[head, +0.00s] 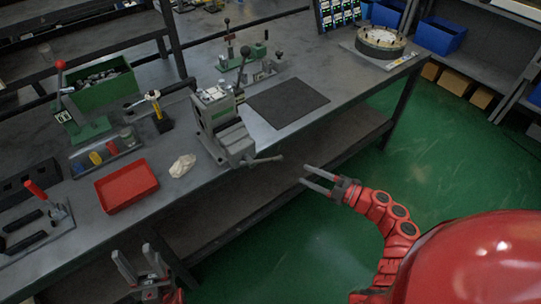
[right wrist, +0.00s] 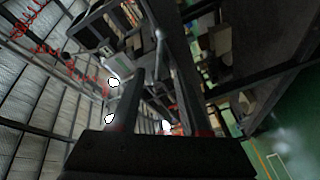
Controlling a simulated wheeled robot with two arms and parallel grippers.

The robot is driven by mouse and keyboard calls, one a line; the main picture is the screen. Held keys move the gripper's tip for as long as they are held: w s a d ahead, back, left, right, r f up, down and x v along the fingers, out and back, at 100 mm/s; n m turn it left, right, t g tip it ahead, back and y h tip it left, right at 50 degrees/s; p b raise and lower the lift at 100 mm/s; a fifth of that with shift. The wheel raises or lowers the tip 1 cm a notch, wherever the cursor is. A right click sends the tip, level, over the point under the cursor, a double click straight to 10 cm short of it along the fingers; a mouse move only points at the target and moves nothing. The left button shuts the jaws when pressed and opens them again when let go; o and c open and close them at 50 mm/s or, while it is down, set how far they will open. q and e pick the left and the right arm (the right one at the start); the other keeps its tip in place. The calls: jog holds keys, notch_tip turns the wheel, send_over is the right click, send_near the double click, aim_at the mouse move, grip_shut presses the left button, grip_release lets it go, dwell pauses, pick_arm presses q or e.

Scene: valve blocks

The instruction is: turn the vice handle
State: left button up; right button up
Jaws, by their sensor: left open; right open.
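The grey vice (head: 222,125) stands at the front edge of the workbench. Its handle (head: 262,160) is a thin bar sticking out low at the front, over the bench edge, pointing right. My right gripper (head: 305,175) is open and empty, to the right of the handle's end and apart from it in the head view. Its two fingers point left toward the handle. My left gripper (head: 132,251) is open and empty at the bottom left, in front of the bench, with its fingers up.
A red tray (head: 126,186) and a pale crumpled cloth (head: 182,165) lie left of the vice. A dark mat (head: 287,103) lies right of it. A lower shelf (head: 235,205) runs under the bench. The green floor (head: 430,160) is clear at the right.

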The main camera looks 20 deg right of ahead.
aim_at(274, 160)
jog(key=p+x, duration=0.1)
jog(key=x, duration=1.3)
jog(key=shift+p, duration=0.35)
grip_shut()
dwell(0.5)
